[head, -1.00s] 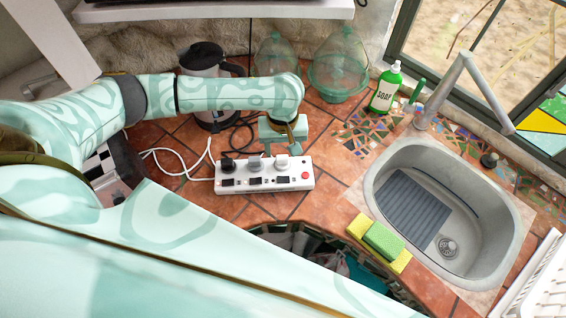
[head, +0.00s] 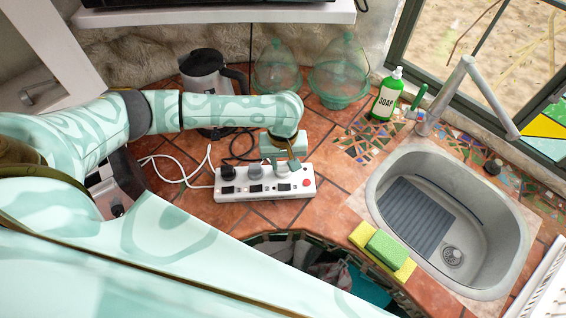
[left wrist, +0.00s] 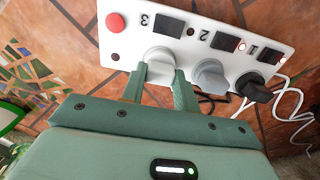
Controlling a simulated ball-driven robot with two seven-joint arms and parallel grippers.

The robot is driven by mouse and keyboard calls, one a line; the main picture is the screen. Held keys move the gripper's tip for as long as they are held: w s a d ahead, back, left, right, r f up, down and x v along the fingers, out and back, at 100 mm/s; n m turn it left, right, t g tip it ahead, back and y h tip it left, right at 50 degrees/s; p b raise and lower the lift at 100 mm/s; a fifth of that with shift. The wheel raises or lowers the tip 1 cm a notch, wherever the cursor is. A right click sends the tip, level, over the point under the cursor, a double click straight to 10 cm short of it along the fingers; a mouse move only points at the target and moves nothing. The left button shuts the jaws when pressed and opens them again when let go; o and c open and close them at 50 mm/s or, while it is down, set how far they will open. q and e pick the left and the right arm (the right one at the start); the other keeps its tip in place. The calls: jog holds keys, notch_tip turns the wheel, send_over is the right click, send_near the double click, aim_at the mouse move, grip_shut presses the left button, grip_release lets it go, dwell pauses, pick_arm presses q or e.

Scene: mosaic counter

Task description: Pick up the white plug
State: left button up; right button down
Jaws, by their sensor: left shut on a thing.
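The white plug (left wrist: 160,62) sits at the socket marked 3 on a white power strip (left wrist: 115,48), between my left gripper's fingers. My left gripper (left wrist: 160,84) is shut on it, one finger on each side. In the head view my left gripper (head: 282,163) is over the right part of the power strip (head: 265,194) and mostly hides the white plug. A grey plug (left wrist: 209,76) is at socket 2 and a black plug (left wrist: 254,88) at socket 1. My right gripper is not in view.
A black-and-silver kettle (head: 203,75) and green glass domes (head: 340,75) stand behind my arm. White and black cables lie left of the strip. A soap bottle (head: 387,95), sink (head: 520,235) and sponges (head: 385,248) are to the right. Bare tiles lie between strip and sink.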

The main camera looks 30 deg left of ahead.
pick_arm(q)
notch_tip(320, 180, up, 3)
jog(key=shift+f+p, duration=0.15)
jog(key=shift+p, duration=0.4)
jog(key=s+d+r+p, duration=0.5)
jog(key=s+d+r, duration=0.3)
jog(key=s+r, duration=0.2)
jog(key=shift+s+p, duration=0.4)
jog(key=shift+s, duration=0.3)
jog(key=shift+d, duration=0.1)
